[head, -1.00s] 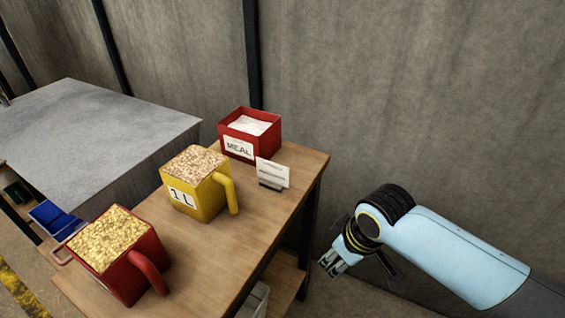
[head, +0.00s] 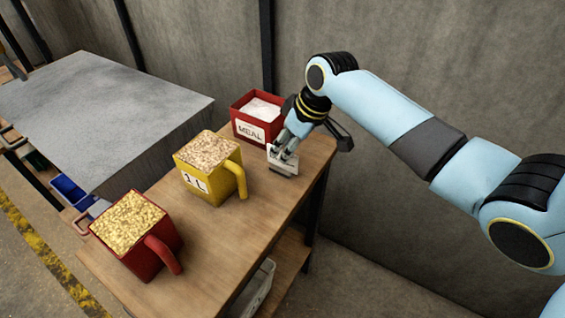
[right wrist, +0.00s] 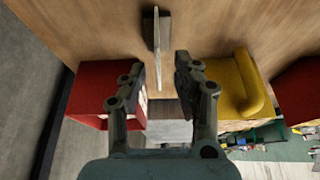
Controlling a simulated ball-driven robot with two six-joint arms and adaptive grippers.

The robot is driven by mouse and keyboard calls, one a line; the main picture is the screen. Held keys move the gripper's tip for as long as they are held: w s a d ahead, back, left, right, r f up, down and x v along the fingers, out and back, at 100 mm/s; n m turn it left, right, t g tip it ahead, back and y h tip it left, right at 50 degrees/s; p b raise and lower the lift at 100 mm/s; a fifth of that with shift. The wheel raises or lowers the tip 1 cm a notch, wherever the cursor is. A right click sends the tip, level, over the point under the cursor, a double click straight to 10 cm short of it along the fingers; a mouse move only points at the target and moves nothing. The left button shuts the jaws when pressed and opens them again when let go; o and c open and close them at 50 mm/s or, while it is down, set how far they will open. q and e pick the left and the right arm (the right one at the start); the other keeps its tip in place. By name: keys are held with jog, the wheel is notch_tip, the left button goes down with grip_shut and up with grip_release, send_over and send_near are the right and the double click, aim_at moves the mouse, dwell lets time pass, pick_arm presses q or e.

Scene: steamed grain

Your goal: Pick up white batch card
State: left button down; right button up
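The white batch card (head: 271,153) stands in a small holder (head: 284,170) near the right edge of the wooden table. My right gripper (head: 283,151) is over it from behind and hides part of it in the head view. In the right wrist view the card (right wrist: 155,75) shows edge-on as a thin strip, with the dark holder (right wrist: 164,32) beyond. The fingers of the right gripper (right wrist: 160,66) are apart, with the card's strip between them and a gap visible on the right. My left gripper is not in view.
A red MEAL box (head: 250,130) stands close behind the card. A yellow 1 L jug (head: 205,187) of grain is to its left, and a red jug (head: 148,262) of grain is farther front left. The wooden table (head: 235,235) is bare in front of the card.

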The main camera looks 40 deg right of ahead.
aim_at(290, 168)
jog(key=x, duration=0.3)
jog(key=shift+w, duration=0.2)
grip_shut()
jog(key=shift+r, duration=0.1)
